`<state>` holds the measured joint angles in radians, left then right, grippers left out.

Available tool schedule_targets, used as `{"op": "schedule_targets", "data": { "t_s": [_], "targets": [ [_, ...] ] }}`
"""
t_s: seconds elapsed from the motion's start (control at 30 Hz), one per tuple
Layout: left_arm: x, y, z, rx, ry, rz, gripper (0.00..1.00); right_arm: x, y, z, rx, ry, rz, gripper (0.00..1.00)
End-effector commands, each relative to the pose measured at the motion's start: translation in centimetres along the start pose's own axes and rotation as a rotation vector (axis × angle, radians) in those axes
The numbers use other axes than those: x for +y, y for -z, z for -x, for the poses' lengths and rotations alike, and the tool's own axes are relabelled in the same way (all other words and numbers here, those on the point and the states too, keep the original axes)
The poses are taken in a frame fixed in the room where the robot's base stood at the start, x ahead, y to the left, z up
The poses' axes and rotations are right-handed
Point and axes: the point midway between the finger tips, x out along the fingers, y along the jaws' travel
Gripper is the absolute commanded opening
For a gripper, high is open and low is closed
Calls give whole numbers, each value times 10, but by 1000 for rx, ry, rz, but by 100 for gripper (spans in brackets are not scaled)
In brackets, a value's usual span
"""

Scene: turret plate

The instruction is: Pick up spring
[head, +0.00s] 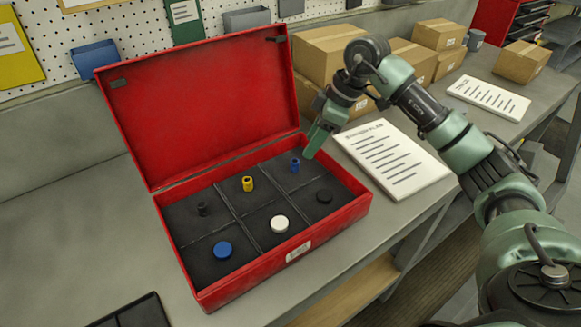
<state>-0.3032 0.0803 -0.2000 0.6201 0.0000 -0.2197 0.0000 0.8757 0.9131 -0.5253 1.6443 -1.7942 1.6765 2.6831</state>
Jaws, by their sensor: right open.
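An open red case (285,250) sits on the grey bench, its floor split into several dark compartments. The back row holds a small dark upright piece (202,209) at the left, a yellow cylinder (248,184) in the middle and a blue cylinder (295,165) at the right. The front row holds a blue disc (223,250), a white disc (280,224) and a black disc (324,196). I cannot tell which small piece is the spring. My right gripper (311,153) is open, above the case's right back corner, near the blue cylinder. My left gripper is out of view.
The case's red lid (205,110) stands open at the back. A white paper stack (390,160) lies right of the case, with cardboard boxes (330,50) behind. A black tray (135,315) is at the front left. Bare bench lies left of the case.

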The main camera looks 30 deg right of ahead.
Motion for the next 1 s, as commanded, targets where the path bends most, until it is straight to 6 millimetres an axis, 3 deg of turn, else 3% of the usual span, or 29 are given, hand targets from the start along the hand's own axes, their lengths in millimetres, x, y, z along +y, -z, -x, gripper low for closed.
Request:
{"op": "schedule_targets", "data": {
  "t_s": [0.13,0.43,0.7,1.0],
  "targets": [
    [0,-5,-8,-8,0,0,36,0,-3,-11,-1,1,-1,47],
    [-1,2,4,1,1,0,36,0,0,-40,0,3,0,47],
    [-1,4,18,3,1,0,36,2,2,-79,0,3,0,47],
    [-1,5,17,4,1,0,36,3,2,-86,1,0,1,47]
  ]
}}
